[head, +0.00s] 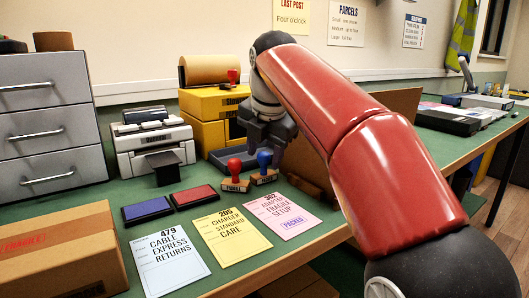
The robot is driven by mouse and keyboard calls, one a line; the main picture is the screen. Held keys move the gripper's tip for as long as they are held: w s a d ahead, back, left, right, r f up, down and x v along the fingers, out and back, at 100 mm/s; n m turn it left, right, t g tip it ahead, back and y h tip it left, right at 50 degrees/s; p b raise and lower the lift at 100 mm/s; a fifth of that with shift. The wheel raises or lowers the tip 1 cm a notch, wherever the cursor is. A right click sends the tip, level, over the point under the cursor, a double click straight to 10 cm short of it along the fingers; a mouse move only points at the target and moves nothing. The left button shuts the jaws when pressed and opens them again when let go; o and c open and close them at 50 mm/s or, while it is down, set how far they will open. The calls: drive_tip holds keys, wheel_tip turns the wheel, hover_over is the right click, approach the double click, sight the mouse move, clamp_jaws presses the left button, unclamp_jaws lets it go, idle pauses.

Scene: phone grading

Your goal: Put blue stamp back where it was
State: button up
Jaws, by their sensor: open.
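The blue stamp (264,160) stands upright on the green table, its wooden base down, just right of a red stamp (235,168) that also stands upright. My gripper (267,147) is open, just above and behind the blue stamp's handle in the picture. I cannot tell whether the fingers touch the handle. Three cards lie in front: a white card (172,264), a yellow card (231,240) and a pink card (283,215). The pink card bears a blue "PARCELS" mark. A blue ink pad (147,209) and a red ink pad (194,197) lie left of the stamps.
A label printer (151,143) and grey drawers (47,120) stand at the back left. A cardboard parcel (62,255) fills the front left. My arm hides part of the table's right side.

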drive_tip(key=p+v, duration=0.2)
drive_tip(key=v, duration=0.5)
drive_tip(key=shift+s+r, duration=0.25)
drive_tip(key=shift+s, duration=0.15)
